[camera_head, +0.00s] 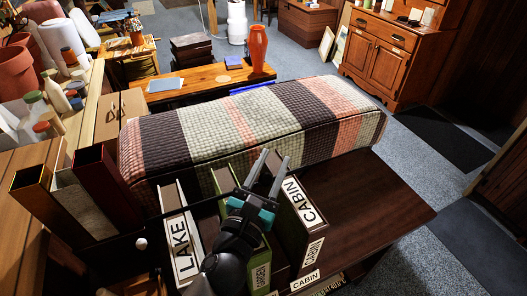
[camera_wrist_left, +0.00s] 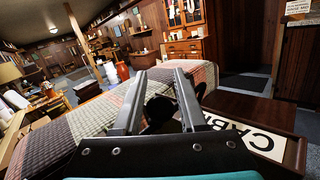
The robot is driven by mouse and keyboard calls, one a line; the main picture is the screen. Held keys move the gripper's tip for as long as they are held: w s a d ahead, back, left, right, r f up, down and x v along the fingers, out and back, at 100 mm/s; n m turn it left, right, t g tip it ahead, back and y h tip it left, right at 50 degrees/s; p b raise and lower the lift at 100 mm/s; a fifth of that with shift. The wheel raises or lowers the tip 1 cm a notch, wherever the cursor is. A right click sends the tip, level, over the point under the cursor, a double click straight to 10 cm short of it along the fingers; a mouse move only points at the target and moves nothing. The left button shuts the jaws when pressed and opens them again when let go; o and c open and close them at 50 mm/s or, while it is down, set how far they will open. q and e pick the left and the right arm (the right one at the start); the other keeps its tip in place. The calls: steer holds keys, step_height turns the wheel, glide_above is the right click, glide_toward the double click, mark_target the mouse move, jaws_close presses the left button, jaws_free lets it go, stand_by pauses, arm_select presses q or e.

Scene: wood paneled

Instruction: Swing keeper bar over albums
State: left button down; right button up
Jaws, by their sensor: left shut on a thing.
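Tall albums stand in a row at the front of the dark wooden top: one lettered LAKE (camera_head: 183,247), a green one lettered GARDEN (camera_head: 261,270) and a brown one lettered CABIN (camera_head: 303,212). The CABIN label also shows in the left wrist view (camera_wrist_left: 262,141). My left gripper (camera_head: 274,165) reaches over the albums, fingers pointing away toward the striped blanket. In the left wrist view its fingers close around a dark rounded thing (camera_wrist_left: 158,110). I cannot tell whether this is part of the keeper bar, which I cannot make out clearly. My right gripper is out of view.
A striped padded blanket (camera_head: 240,125) lies just behind the albums. Empty upright slots or binders (camera_head: 100,185) stand at the left. Bare dark wood (camera_head: 375,205) is free on the right. An orange vase (camera_head: 258,48) stands on a bench farther back.

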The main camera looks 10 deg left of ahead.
arm_select(q)
steer(key=shift+s+d, duration=0.45)
steer(key=shift+d, duration=0.05)
steer(key=c, duration=0.5)
jaws_free()
steer(key=shift+s, duration=0.2)
steer(key=shift+w+f, duration=0.1)
steer(key=shift+a, duration=0.1)
